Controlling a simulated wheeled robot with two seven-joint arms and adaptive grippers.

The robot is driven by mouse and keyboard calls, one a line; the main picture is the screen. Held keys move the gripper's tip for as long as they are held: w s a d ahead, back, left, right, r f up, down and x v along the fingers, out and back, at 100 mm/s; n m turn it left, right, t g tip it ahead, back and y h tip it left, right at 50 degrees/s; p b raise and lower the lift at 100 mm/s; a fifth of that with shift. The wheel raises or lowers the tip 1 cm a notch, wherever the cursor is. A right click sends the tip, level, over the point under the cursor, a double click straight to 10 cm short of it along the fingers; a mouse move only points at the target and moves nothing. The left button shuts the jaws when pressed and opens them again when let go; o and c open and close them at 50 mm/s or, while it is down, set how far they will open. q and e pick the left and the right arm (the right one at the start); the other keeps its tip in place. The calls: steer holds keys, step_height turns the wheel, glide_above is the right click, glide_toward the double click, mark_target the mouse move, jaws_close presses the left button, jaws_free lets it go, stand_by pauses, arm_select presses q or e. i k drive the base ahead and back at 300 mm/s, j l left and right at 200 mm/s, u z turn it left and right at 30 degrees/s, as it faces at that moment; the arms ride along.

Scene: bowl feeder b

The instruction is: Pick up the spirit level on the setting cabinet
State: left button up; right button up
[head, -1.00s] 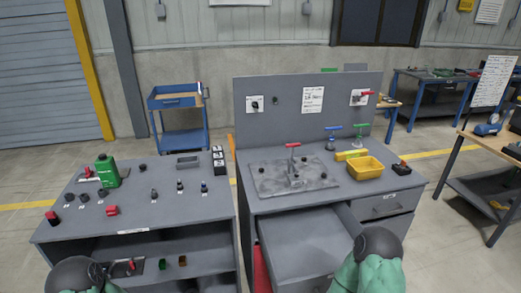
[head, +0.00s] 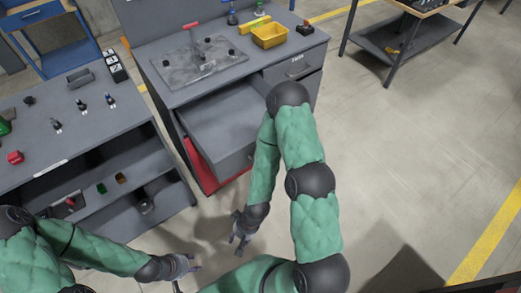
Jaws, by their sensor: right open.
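A yellow bar that looks like the spirit level (head: 249,24) lies on top of the grey drawer cabinet (head: 172,76), behind a yellow bin (head: 270,42). The bin stands close in front of it. My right gripper (head: 240,238) is open and empty, low over the floor in front of the cabinet, well away from the level. My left gripper (head: 190,264) is also low, further left, near the open-shelved bench; its fingers are too small to judge.
A drawer (head: 215,115) of the cabinet stands pulled out. A grey bench (head: 60,125) with small parts stands left. Floor (head: 410,150) to the right is clear.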

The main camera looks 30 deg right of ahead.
mark_target(246, 28)
steer(key=k, duration=0.35)
steer(key=k+u, duration=0.1)
steer(key=u, duration=0.3)
steer(key=k+u, duration=0.1)
steer(key=u, duration=0.3)
steer(key=k+j+u, duration=0.1)
steer(key=u, duration=0.3)
steer(key=l+u, duration=0.1)
steer(key=l, duration=0.35)
steer(key=k+l+u, duration=0.15)
steer(key=l, duration=0.25)
steer(key=k+l+u, duration=0.1)
steer(key=l, duration=0.35)
steer(key=k+l+u, duration=0.15)
steer(key=l, duration=0.25)
steer(key=l+u, duration=0.1)
steer(key=l, duration=0.35)
steer(key=k, duration=0.05)
